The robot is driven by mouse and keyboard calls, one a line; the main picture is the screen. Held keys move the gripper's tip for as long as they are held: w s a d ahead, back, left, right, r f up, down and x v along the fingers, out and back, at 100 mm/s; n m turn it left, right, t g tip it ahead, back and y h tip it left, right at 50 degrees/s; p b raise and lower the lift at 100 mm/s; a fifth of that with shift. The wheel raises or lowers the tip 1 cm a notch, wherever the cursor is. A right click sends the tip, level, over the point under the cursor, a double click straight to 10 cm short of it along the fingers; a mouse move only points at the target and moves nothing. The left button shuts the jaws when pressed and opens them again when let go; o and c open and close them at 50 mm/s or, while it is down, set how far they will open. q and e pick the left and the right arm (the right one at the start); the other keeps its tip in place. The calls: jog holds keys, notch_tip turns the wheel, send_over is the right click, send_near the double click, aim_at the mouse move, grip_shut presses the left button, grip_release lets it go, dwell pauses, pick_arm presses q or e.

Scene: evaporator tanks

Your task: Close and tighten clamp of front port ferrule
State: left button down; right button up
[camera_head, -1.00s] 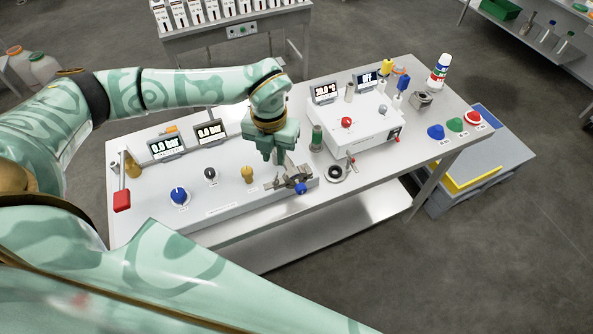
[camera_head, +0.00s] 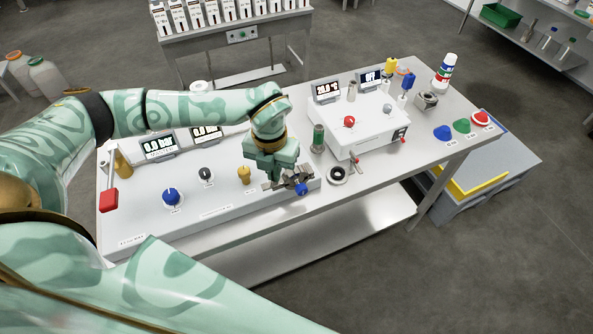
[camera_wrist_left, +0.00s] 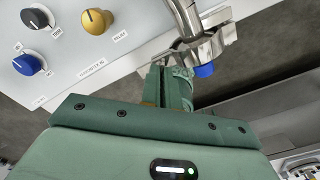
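The metal clamp (camera_head: 290,181) with its blue knob (camera_head: 302,189) is at the front right corner of the long white panel unit. In the left wrist view the clamp (camera_wrist_left: 213,46) is around the end of a metal pipe (camera_wrist_left: 186,18), with a jaw sticking out to the right and the blue knob (camera_wrist_left: 204,70) below. Whether the jaws meet is unclear. My left gripper (camera_head: 274,178) points down just left of the clamp. In the wrist view its fingers (camera_wrist_left: 168,85) are close together, just below and left of the clamp, with nothing visible between them. My right gripper is not in view.
Left of the clamp are a yellow knob (camera_head: 244,174), a black knob (camera_head: 206,174) and a blue dial (camera_head: 172,197). A green cylinder (camera_head: 318,138) and a black-ringed port (camera_head: 337,175) stand close on the right, beside a white heater box (camera_head: 365,130). The floor in front is clear.

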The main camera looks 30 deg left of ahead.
pick_arm(q)
jog(key=shift+r+m+p, duration=0.1)
jog(key=shift+m+p, duration=0.2)
jog(key=shift+m, duration=0.8)
jog(key=shift+m+p, duration=0.35)
jog(key=shift+m, duration=0.75)
